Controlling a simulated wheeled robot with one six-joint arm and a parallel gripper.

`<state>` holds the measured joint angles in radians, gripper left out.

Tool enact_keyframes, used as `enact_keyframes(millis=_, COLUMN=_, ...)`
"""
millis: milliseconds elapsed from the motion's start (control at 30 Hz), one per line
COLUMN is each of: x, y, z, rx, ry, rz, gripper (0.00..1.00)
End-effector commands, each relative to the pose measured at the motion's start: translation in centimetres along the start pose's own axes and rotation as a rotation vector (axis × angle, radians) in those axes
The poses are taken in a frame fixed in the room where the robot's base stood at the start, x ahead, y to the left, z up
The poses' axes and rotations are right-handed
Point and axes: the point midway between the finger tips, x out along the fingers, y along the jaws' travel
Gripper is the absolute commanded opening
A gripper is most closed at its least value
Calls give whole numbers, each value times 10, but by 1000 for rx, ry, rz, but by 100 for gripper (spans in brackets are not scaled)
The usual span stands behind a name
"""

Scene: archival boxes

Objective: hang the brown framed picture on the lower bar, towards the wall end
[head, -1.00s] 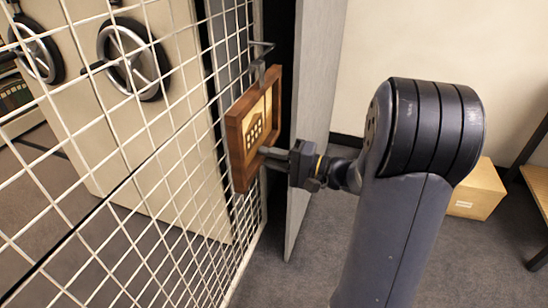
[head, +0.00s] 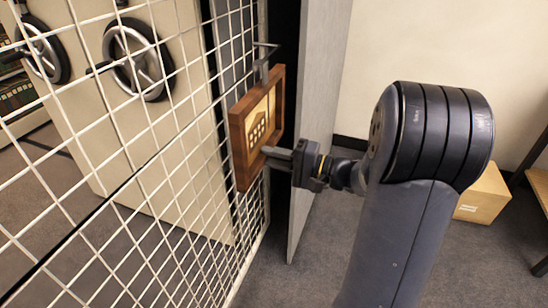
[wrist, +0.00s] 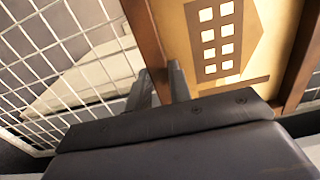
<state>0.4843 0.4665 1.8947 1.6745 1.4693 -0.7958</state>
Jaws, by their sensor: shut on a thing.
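The brown framed picture (head: 237,135) is upright beside the white wire mesh in the head view, with a yellow-tan image inside a wooden frame. A grey hanger (head: 264,72) rises from its top edge, close below a thin dark bar (head: 266,45) that stands out from the mesh. I cannot tell whether the hanger touches the bar. My gripper (head: 275,154) is shut on the frame's near side, low down. In the wrist view my fingers (wrist: 160,88) lie either side of the frame's edge, and the picture (wrist: 259,15) fills the upper right.
The white wire mesh panel (head: 124,151) runs along the left, with a cream door and wheel handles (head: 138,60) behind it. A grey upright panel (head: 318,130) stands just right of the picture. A cardboard box (head: 483,197) sits on the floor at right.

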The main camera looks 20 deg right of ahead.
Motion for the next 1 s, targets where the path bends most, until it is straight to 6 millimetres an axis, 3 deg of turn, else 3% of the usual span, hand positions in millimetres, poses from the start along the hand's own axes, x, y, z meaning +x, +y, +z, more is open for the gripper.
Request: enact_keyframes(millis=1000, x=30, y=-1, z=0, rx=-2, ry=-1, rz=-2, gripper=0)
